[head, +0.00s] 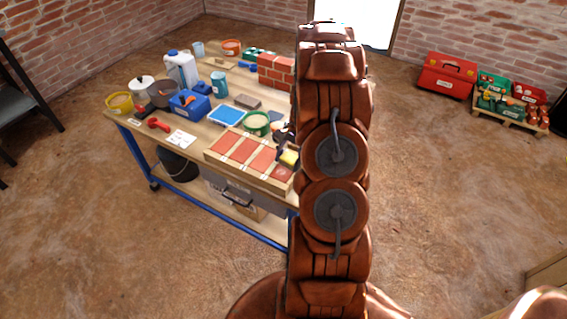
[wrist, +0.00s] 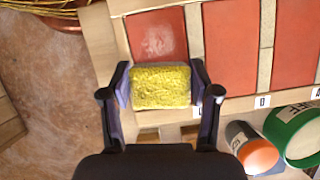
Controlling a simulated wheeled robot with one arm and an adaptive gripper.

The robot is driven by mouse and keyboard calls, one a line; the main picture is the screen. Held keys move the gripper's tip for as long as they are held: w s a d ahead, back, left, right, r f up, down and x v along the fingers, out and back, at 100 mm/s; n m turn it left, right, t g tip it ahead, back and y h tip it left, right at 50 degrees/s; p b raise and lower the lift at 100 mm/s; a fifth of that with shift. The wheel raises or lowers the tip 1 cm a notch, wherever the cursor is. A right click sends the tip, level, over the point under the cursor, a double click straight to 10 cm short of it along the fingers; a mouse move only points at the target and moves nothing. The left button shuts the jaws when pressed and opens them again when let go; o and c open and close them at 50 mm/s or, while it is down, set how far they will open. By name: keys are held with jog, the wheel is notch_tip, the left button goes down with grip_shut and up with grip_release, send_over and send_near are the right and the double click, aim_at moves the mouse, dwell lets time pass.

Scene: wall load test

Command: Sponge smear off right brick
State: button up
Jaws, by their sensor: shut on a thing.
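My gripper (wrist: 160,82) is shut on a yellow sponge (wrist: 160,88), with one finger on each side of it. In the head view the sponge (head: 289,158) shows beside my arm, at the right end of a wooden-framed panel of red bricks (head: 240,152). The right brick (head: 281,173) appears in the wrist view as the leftmost brick (wrist: 157,30), with a pale, whitish smear (wrist: 153,42) on its face. The sponge overlaps that brick's lower edge in the wrist view and hides part of it. I cannot tell whether it touches the brick.
A green tub (head: 257,123), a blue tray (head: 226,115) and a small brick wall (head: 276,72) stand behind the panel. Other containers crowd the bench's left and back. An orange-ended cup (wrist: 258,155) lies near my gripper. A red toolbox (head: 446,76) is on the floor.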

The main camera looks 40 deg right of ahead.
aim_at(275, 183)
jog(key=shift+w+d, duration=0.2)
jog(key=shift+d, duration=0.55)
jog(key=shift+w+d, duration=0.2)
jog(key=shift+d, duration=0.55)
jog(key=shift+a, duration=0.35)
jog(key=shift+s+a, duration=0.45)
jog(key=shift+a, duration=1)
jog(key=shift+s+a, duration=0.5)
jog(key=shift+a, duration=0.95)
jog(key=shift+s+a, duration=0.45)
jog(key=shift+a, duration=1)
jog(key=shift+a+r, duration=0.15)
jog(key=shift+r, duration=0.05)
notch_tip(275, 183, up, 8)
jog(key=p, duration=0.2)
